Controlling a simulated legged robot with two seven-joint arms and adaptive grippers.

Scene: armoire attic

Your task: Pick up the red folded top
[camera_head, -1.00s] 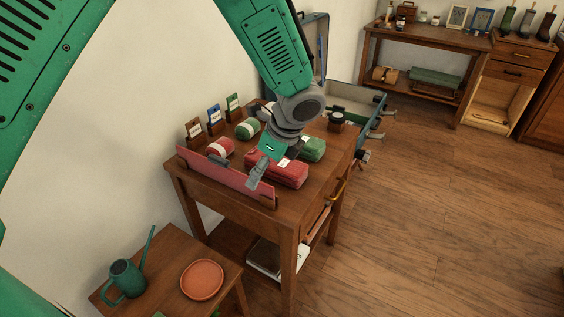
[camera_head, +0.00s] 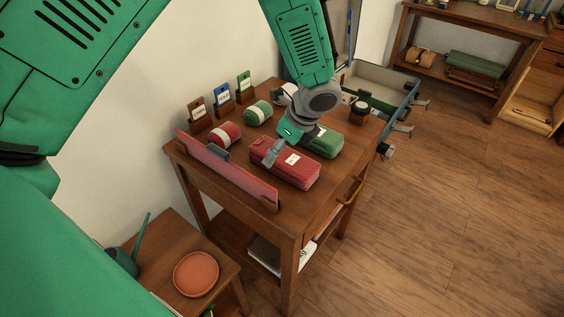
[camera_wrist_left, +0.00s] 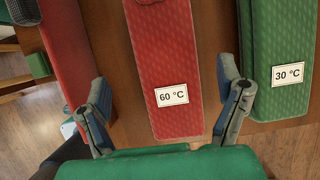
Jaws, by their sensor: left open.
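The red folded top (camera_head: 285,163) lies flat on the small wooden table, with a white label. In the left wrist view the red folded top (camera_wrist_left: 164,65) lies between my open fingers, and its label reads 60 °C. My left gripper (camera_head: 283,141) is over the far part of the top in the head view. In the left wrist view my left gripper (camera_wrist_left: 165,100) has one finger on each side of the top, with wood showing between. I cannot tell whether the fingers touch the table. My right gripper is not in view.
A green folded top (camera_head: 322,141) lies close beside the red one; its label (camera_wrist_left: 288,75) reads 30 °C. A red board (camera_head: 225,168) stands along the table's left edge. Rolled red (camera_head: 224,136) and green (camera_head: 258,113) bundles lie behind. A terracotta saucer (camera_head: 196,274) is on the low table.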

